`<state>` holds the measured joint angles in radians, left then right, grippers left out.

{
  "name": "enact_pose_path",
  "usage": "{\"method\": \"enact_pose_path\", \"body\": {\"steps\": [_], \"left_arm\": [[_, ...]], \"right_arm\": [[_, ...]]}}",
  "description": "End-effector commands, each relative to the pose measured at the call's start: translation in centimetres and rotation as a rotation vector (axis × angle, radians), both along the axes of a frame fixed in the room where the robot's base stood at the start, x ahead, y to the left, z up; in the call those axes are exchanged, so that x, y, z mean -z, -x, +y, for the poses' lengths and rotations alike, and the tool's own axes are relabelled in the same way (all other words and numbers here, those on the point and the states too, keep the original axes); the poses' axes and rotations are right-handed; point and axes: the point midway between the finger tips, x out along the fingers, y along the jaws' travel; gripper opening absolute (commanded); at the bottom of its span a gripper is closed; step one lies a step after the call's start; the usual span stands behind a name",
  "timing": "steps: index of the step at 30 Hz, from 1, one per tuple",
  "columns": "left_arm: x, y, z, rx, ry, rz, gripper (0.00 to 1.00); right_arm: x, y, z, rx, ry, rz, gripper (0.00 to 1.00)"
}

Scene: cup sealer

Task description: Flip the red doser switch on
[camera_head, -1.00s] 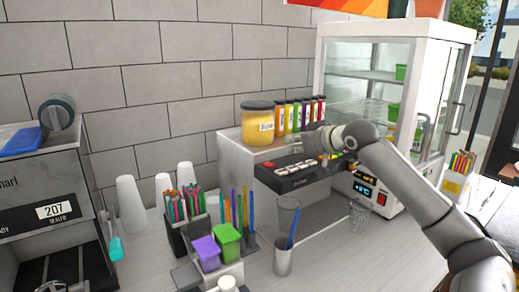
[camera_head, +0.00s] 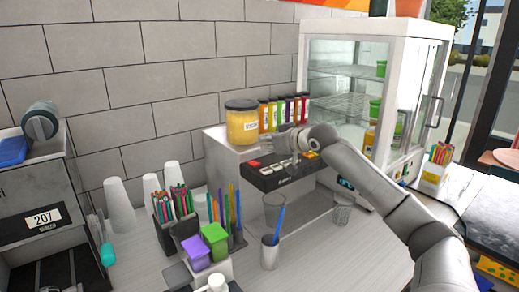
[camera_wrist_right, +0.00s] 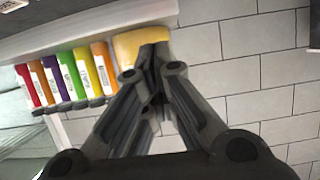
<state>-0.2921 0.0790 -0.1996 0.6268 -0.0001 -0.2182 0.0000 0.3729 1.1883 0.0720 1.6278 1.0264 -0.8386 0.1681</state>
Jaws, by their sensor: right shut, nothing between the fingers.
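The black doser panel (camera_head: 278,181) sits on the front of a white shelf unit, with a row of pale switches on top. A red switch (camera_head: 254,163) shows at its left end, and it is too small to tell its position. My right gripper (camera_head: 284,141) is above and behind the switch row, right of the red switch, and looks apart from it. In the right wrist view its fingers (camera_wrist_right: 155,55) are shut and empty, in front of a yellow jar. The panel is out of that view. My left gripper is not in view.
A yellow jar (camera_head: 242,125) and several colored bottles (camera_head: 283,112) stand behind the panel. A glass-doored cabinet (camera_head: 357,72) is at the right. Cups, straws and colored boxes (camera_head: 214,240) fill the counter in front. A sealer machine (camera_head: 40,222) stands at the left.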

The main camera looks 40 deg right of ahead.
Motion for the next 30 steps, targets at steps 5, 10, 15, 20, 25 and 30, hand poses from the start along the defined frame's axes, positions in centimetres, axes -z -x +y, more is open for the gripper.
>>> {"method": "enact_pose_path", "body": {"steps": [5, 10, 15, 20, 25, 30], "left_arm": [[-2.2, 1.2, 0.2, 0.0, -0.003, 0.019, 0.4], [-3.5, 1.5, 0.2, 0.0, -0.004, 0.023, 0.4], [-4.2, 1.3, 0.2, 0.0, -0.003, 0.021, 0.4], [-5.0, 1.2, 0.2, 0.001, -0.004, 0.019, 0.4], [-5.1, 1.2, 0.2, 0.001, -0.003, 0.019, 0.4], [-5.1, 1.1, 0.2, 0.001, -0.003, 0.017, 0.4]], "right_arm": [[0.5, -2.6, -0.3, 0.0, -0.006, -0.002, 0.0], [1.7, -4.6, -0.4, 0.0, -0.003, 0.003, 0.0], [3.7, -4.1, -0.5, 0.0, 0.0, 0.004, 0.0], [5.1, -3.9, -0.4, 0.0, -0.001, 0.003, 0.0], [5.7, -3.9, -0.5, 0.0, 0.0, 0.001, 0.0], [5.7, -3.9, -0.5, 0.0, 0.0, 0.0, 0.0]]}}
